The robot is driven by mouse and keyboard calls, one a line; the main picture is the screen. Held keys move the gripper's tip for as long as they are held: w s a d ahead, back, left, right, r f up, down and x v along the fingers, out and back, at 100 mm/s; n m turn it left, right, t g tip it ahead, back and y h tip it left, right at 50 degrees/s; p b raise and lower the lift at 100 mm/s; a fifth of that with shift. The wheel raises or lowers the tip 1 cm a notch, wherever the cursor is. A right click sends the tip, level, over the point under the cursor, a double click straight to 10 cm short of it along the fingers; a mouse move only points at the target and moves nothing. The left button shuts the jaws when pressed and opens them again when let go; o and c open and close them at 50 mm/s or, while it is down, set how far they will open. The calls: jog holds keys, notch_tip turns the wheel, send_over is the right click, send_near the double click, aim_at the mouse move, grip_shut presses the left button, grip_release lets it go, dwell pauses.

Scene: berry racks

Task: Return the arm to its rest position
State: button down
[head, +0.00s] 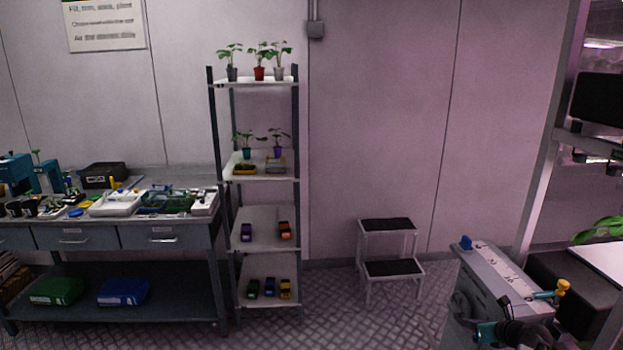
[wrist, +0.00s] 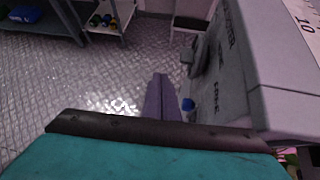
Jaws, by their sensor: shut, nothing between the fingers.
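My gripper (wrist: 158,98) shows in the wrist view as two dark purple fingers lying together, with nothing between them. They point away over the patterned floor, with the teal and black wrist housing in the near foreground. A grey box-like body with dark lettering (wrist: 232,80) stands close on the right of the fingers. I cannot tell whether they touch it. In the head view, teal and black parts show low at the right edge of the grey body, and the fingers cannot be made out there.
A rack (head: 297,180) with potted plants and small coloured cars stands at the back. A workbench (head: 190,240) with trays and tools is on the left. A step stool (head: 392,268) stands right of the rack. The floor (head: 340,320) in front is clear.

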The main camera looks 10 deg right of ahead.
jog(key=w+a+f+n+g+y, duration=0.1)
jog(key=w+a+f+y, duration=0.1)
jog(key=a+f, duration=0.65)
jog(key=w+a+f+n+g+y, duration=0.15)
jog(key=a+f, duration=0.35)
jog(key=a, duration=0.7)
jog(key=s+a+f+n+g+b, duration=0.1)
jog(key=s+a+f+n+g, duration=0.1)
jog(key=s+a+f, duration=0.3)
jog(key=s+a+f+n+g+y, duration=0.1)
jog(key=a+f+n, duration=0.25)
jog(key=a, duration=0.35)
jog(key=s+a+f+n+g+b, duration=0.1)
jog(key=s+a+f+g, duration=0.1)
jog(key=s+a+f, duration=0.3)
jog(key=s+a+f+n+g+h, duration=0.1)
jog(key=s+a+f+n+g, duration=0.1)
jog(key=s+a+f+n, duration=0.4)
jog(key=s+a+f+n+g, duration=0.2)
jog(key=s+a+n+g, duration=0.1)
jog(key=s, duration=0.4)
jog(key=s+d+n+g+h, duration=0.2)
jog(key=s+n, duration=0.5)
jog(key=n, duration=0.2)
jog(key=s+d+f+n+g+h, duration=0.1)
jog(key=s+d+n+g+h, duration=0.1)
jog(key=s+n, duration=0.5)
jog(key=shift+d+f+n, duration=0.3)
jog(key=shift+d+n, duration=0.2)
jog(key=shift+n, duration=0.7)
